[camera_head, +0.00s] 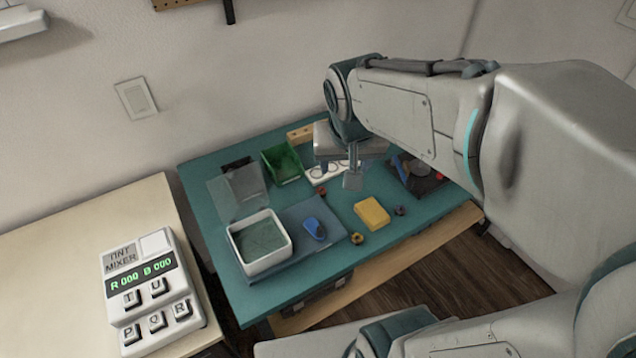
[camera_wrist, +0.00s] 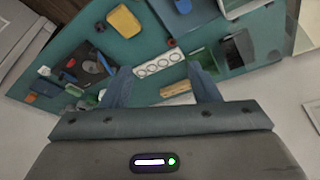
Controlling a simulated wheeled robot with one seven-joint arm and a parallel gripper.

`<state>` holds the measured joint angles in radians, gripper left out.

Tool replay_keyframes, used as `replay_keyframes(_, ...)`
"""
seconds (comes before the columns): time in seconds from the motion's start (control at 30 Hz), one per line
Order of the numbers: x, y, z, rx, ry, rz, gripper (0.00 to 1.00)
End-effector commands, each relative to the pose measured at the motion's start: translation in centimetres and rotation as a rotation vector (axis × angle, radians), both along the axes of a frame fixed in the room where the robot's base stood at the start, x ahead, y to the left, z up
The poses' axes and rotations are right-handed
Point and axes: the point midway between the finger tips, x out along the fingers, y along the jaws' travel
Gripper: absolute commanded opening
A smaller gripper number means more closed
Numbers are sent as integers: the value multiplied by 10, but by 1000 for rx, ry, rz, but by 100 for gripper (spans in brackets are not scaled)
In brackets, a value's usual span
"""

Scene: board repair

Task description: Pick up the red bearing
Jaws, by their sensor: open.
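A small dark red round part (camera_head: 322,191), which looks like the red bearing, lies on the teal table mat just in front of the white strip with round sockets. It also shows in the wrist view (camera_wrist: 172,43), beyond the strip; its fine shape is too small to tell. My gripper (camera_head: 353,180) hangs over the table to the right of this part. In the wrist view my gripper (camera_wrist: 162,84) has its two fingers spread apart with nothing between them, above the table.
A yellow block (camera_head: 372,213), a dark round part (camera_head: 399,210) and a brass-coloured part (camera_head: 357,239) lie nearby. A white bin (camera_head: 288,258), blue object (camera_head: 315,229), green bin (camera_head: 282,163) and black device (camera_head: 416,176) also stand on the table. A tint mixer (camera_head: 150,290) stands left.

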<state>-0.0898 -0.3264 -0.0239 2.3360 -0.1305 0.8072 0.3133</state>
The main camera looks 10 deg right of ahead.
Motion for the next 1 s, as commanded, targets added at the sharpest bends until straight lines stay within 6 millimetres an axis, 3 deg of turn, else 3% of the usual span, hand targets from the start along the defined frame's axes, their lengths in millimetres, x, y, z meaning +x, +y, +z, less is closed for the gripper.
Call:
replay_keyframes(0.03, 15, 2, -34, -2, 4, -24, 55)
replay_keyframes(0.2, 65, 6, -93, -8, -13, -123, 55)
replay_keyframes(0.4, 111, 16, -148, -10, -36, -207, 55)
replay_keyframes(0.77, 140, 20, -189, -10, -50, -252, 55)
replay_keyframes(1.0, 156, 13, -232, -9, -49, -251, 55)
